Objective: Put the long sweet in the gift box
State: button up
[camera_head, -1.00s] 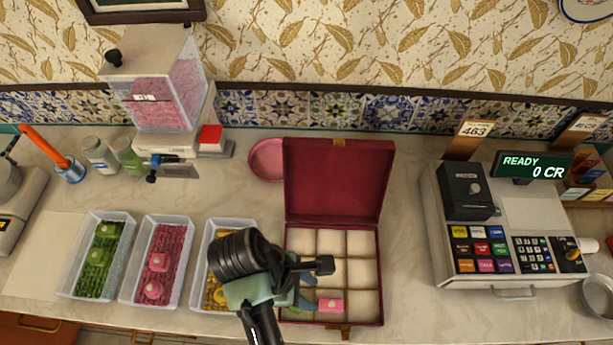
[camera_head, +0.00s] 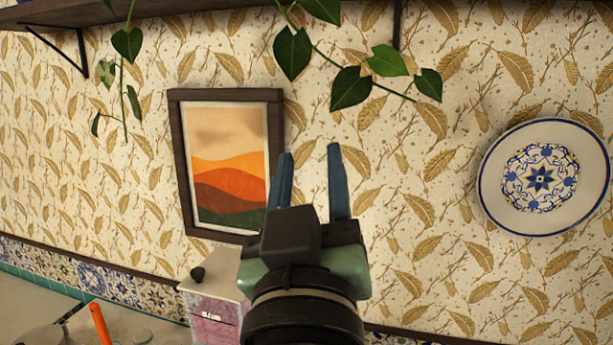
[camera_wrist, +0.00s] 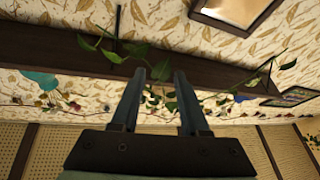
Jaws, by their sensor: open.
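My gripper (camera_head: 309,150) is raised in front of the wall in the head view, pointing up, with its two blue-grey fingers apart and nothing between them. It also shows in the wrist view (camera_wrist: 165,75), open and empty. The gift box and the sweets are outside both present views. In the head view from a second ago, the red box stood open with a pink sweet in a front compartment.
A framed landscape picture (camera_head: 228,165) and a patterned plate (camera_head: 540,178) hang on the wall. A shelf (camera_head: 200,10) with trailing plant leaves (camera_head: 350,87) is above; it also shows in the wrist view (camera_wrist: 70,48). The dispenser (camera_head: 213,290) and an orange handle (camera_head: 100,325) are low on the left.

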jog(key=s+r+m+t, duration=0.2)
jog(key=s+r+t, duration=0.3)
jog(key=s+r, duration=0.3)
notch_tip(320, 180, up, 3)
jog(key=shift+s+a+r+m+y, duration=0.1)
jog(key=shift+s+a+m+y, duration=0.05)
jog(key=shift+s+m+y, duration=0.2)
jog(key=shift+f+b, duration=0.6)
jog(key=shift+f, duration=0.05)
